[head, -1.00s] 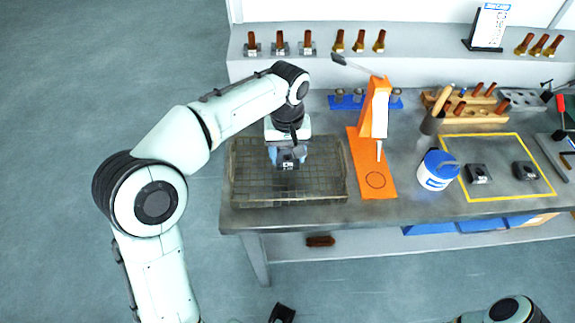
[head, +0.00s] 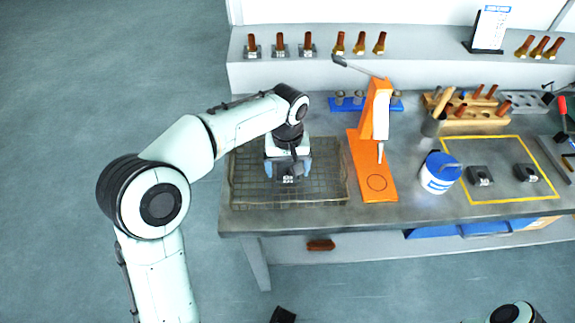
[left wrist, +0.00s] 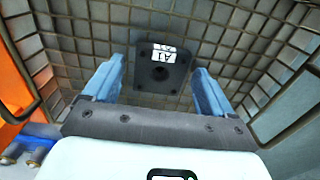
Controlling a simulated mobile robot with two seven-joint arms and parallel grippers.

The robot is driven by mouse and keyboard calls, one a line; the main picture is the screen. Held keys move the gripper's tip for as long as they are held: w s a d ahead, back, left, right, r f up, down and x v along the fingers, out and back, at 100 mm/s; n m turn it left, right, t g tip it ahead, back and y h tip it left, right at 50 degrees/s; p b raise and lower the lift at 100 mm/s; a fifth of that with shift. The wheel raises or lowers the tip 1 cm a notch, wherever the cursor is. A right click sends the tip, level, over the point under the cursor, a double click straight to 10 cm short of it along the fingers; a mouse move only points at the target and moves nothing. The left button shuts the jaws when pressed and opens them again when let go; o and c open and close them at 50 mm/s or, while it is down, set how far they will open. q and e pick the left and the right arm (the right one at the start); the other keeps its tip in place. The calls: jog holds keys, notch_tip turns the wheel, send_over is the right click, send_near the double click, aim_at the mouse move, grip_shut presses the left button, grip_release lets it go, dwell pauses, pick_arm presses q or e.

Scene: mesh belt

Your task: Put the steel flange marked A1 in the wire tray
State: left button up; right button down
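The dark steel flange marked A1 (left wrist: 162,68) shows in the left wrist view, with its white label readable and a round hole below it. In the head view the flange (head: 289,179) is at the wire tray (head: 330,195), towards its front middle. My left gripper (head: 287,170) is over the tray, pointing down. In the left wrist view the fingers of my left gripper (left wrist: 158,92) stand apart on either side of the flange, with a gap on both sides. The wire mesh lies behind the flange. My right gripper does not show.
An orange press (head: 374,130) stands just right of the tray. A blue and white tub (head: 440,173) is further right. Two dark blocks (head: 480,176) (head: 526,173) sit inside a yellow outline. A shelf with several bolts (head: 340,43) runs behind the bench.

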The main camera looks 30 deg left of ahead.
aim_at(288, 174)
pick_arm(q)
notch_tip(288, 174, up, 12)
jog(key=p, duration=0.2)
jog(key=shift+r+p, duration=0.2)
jog(key=shift+p, duration=0.15)
dwell(0.5)
